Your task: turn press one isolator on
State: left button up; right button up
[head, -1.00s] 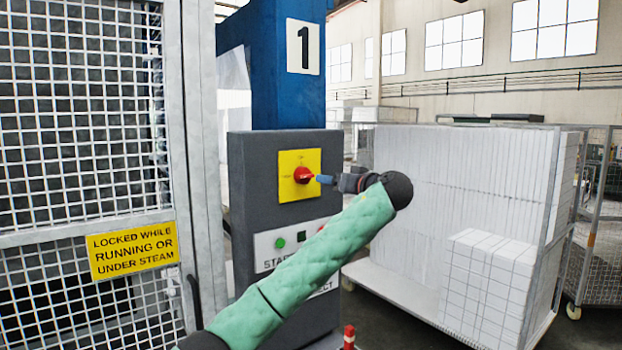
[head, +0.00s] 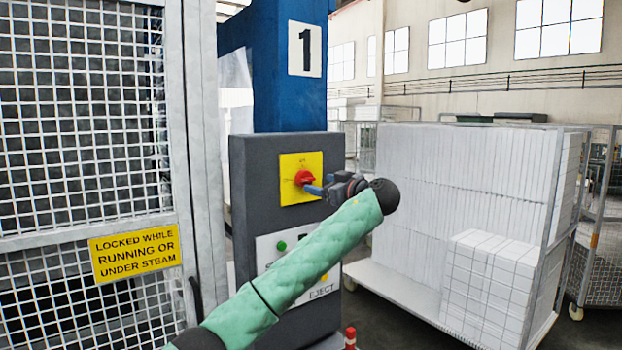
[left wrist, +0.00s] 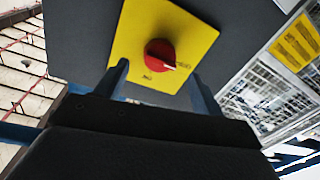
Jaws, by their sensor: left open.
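The isolator is a red rotary knob (head: 304,178) on a yellow plate (head: 300,194), set on the grey control box (head: 251,219) of press one. In the left wrist view the knob (left wrist: 160,53) has a white mark pointing right and slightly down, and the plate's small lettering is hard to read. My left gripper (head: 314,189) is just right of the knob and a little below it in the head view. Its two blue fingers (left wrist: 158,83) are apart and empty, with the knob beyond and between them. Contact with the knob cannot be seen. My right gripper is out of view.
Below the isolator is a white button panel (head: 272,244) with a green button, partly hidden by my left arm. A mesh gate (head: 85,215) with a yellow warning sign (head: 135,252) stands left. A trolley of white foam blocks (head: 460,190) stands right.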

aim_at(310, 181)
pick_arm(q)
jog(key=p+x, duration=0.2)
jog(key=x, duration=0.1)
jog(key=shift+w+a+r, duration=0.2)
jog(key=shift+f+p+x, duration=0.2)
jog(key=shift+p+x, duration=0.4)
jog(key=shift+x, duration=0.3)
jog(key=shift+a, duration=0.1)
jog(key=c, duration=0.9)
